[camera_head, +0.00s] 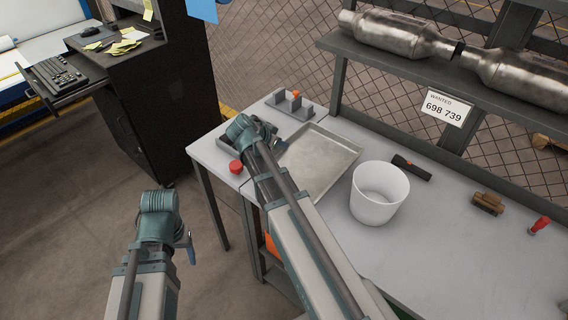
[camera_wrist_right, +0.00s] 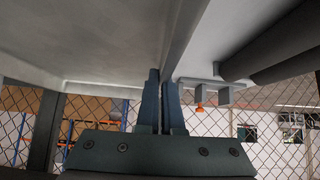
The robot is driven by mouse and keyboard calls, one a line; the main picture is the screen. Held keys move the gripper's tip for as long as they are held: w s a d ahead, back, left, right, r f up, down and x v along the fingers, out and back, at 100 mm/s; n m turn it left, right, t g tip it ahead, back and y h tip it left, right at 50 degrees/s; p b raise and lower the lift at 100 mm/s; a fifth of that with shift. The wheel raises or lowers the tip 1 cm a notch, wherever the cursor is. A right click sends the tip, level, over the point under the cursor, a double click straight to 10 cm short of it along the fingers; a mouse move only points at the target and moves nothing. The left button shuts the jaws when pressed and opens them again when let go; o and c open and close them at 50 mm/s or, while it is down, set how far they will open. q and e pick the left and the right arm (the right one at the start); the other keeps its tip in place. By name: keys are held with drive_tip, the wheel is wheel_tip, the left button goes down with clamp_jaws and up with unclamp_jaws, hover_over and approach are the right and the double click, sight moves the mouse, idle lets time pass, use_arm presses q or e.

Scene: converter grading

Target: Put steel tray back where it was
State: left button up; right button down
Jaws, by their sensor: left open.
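The steel tray (camera_head: 325,165) is a shallow, square, empty metal tray near the left end of the grey workbench. In the head view it appears to lie flat on the bench, and my right arm covers its left side. My right gripper (camera_head: 279,145) is at the tray's left rim. In the right wrist view, the fingers of my right gripper (camera_wrist_right: 161,100) are close together with the tray's rim (camera_wrist_right: 184,45) between them. My left gripper (camera_head: 188,247) is open and empty, in front of the bench's left end, away from the tray.
A white bucket (camera_head: 379,195) stands close to the tray's right. A grey holder (camera_head: 290,105) with an orange piece stands behind it. A red round object (camera_head: 236,167) is near the left edge. A black tool (camera_head: 411,168) and a brown brush (camera_head: 488,203) lie to the right.

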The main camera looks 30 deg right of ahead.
sight(278, 154)
use_arm(q)
drive_tip(key=shift+f+b, duration=0.3)
drive_tip(key=shift+f, duration=0.55)
use_arm(e)
drive_tip(key=shift+f, duration=0.85)
use_arm(q)
drive_tip(key=shift+f, duration=0.1)
use_arm(e)
drive_tip(key=shift+f, duration=0.1)
use_arm(q)
wheel_tip(278, 154, down, 4)
drive_tip(key=b, duration=0.3)
drive_tip(key=shift+r+b, duration=0.25)
drive_tip(key=shift+b, duration=0.1)
use_arm(e)
wheel_tip(278, 154, down, 4)
drive_tip(key=shift+r, duration=0.25)
drive_tip(key=shift+f, duration=0.15)
use_arm(q)
drive_tip(key=shift+f, duration=0.1)
use_arm(e)
drive_tip(key=c, duration=1.1)
unclamp_jaws()
drive_tip(key=shift+o, duration=0.2)
